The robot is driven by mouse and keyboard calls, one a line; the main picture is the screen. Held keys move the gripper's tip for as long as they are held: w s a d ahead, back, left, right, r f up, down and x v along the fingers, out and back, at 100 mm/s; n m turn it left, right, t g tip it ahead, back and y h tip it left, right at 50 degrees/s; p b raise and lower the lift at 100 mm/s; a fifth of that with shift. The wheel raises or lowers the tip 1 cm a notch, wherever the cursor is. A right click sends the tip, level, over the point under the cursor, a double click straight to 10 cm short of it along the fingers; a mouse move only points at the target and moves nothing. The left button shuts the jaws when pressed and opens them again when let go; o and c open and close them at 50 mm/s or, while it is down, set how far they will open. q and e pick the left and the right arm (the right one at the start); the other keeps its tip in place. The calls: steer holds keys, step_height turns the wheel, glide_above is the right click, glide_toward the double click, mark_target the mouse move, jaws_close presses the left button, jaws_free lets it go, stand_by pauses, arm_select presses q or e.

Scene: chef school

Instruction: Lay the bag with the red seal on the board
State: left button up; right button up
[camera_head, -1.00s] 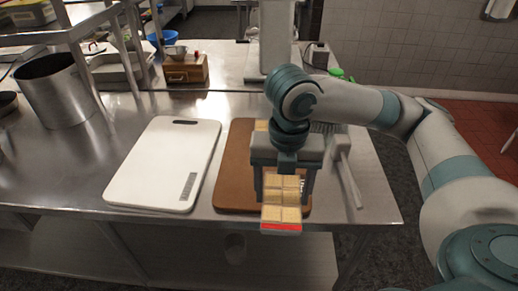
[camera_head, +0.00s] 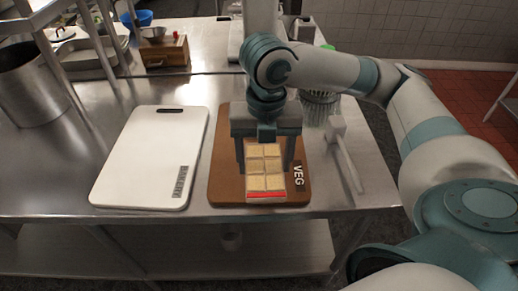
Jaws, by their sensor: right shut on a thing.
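The bag with the red seal (camera_head: 264,181) holds tan square pieces in rows, and its red strip (camera_head: 266,195) faces the near side. My right gripper (camera_head: 266,158) is shut on the bag, with a finger at each side. The bag is over the brown board (camera_head: 226,178), which is marked VEG at its right. I cannot tell whether the bag touches this board. A white board (camera_head: 143,157), marked BAKERY, lies to the left with nothing on it. My left gripper is not in view.
A grey tool with a long handle (camera_head: 347,165) lies right of the brown board. A clear ribbed container (camera_head: 318,106) stands behind it. A wooden box (camera_head: 166,52) and a metal pot (camera_head: 30,88) stand further back and left. The counter's front edge is close to both boards.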

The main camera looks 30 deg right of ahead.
mark_target(260, 146)
steer(key=w+d+f, duration=0.1)
steer(key=w+f, duration=0.1)
steer(key=w, duration=0.1)
steer(key=w+d+f+p, duration=0.1)
steer(key=w+d+f, duration=0.1)
steer(key=w, duration=0.1)
steer(key=w+d+f+p, duration=0.1)
steer(key=w+d+f, duration=0.1)
steer(key=w, duration=0.1)
steer(key=shift+w+d+f, duration=0.1)
steer(key=shift+w+f, duration=0.05)
steer(key=shift+f, duration=0.1)
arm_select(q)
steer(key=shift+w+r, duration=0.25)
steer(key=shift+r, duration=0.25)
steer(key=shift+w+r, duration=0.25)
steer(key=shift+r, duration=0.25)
arm_select(e)
steer(key=shift+f+p, duration=0.55)
steer(key=shift+f, duration=1.05)
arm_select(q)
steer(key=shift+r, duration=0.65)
arm_select(e)
steer(key=shift+f, duration=0.45)
steer(key=shift+f, duration=0.1)
steer(key=o, duration=1.1)
